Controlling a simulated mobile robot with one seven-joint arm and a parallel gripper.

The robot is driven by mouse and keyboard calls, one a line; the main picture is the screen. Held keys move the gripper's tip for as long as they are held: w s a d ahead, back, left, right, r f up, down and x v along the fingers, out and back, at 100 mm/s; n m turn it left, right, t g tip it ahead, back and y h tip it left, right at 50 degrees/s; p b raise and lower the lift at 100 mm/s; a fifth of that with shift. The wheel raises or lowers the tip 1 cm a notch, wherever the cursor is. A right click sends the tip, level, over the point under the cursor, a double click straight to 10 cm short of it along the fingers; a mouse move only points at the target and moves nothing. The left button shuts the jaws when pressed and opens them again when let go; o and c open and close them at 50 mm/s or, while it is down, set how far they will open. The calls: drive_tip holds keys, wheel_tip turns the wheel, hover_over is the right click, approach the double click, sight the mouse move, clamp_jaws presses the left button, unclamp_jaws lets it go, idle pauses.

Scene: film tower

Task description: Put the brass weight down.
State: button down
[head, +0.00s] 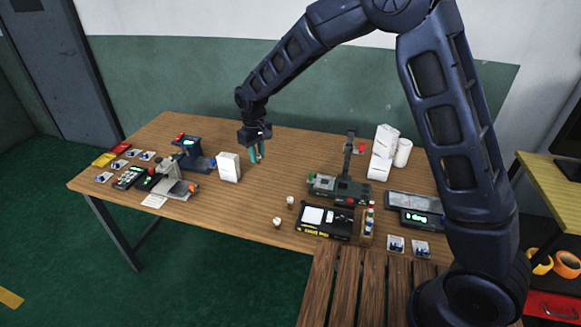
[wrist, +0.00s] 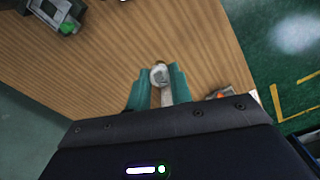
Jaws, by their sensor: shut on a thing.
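My gripper (head: 257,154) hangs over the back middle of the wooden table, fingers pointing down, right of a white box (head: 229,167). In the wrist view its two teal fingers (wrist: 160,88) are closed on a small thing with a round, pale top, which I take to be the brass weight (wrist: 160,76). Its colour looks whitish there rather than clearly brass. In the head view the fingers mostly hide it. I cannot tell whether its underside touches the table (head: 305,160) or hangs just above it.
A blue device (head: 193,154) and a grey device (head: 173,186) stand at left. Two small pale pieces (head: 290,202) and a black box (head: 325,221) lie near the front. Bare wood lies right of my gripper.

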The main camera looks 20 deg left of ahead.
drive_tip(key=w+d, duration=0.4)
drive_tip(key=w, duration=0.5)
drive_tip(key=w+d, duration=0.4)
drive_tip(key=w, duration=0.6)
drive_tip(key=w+d, duration=0.4)
drive_tip(key=w, duration=0.5)
drive_tip(key=f, duration=2)
drive_tip(key=shift+w+a, duration=0.15)
drive_tip(key=shift+a, duration=0.05)
drive_tip(key=c, duration=1.3)
unclamp_jaws()
drive_tip(key=shift+o, duration=0.2)
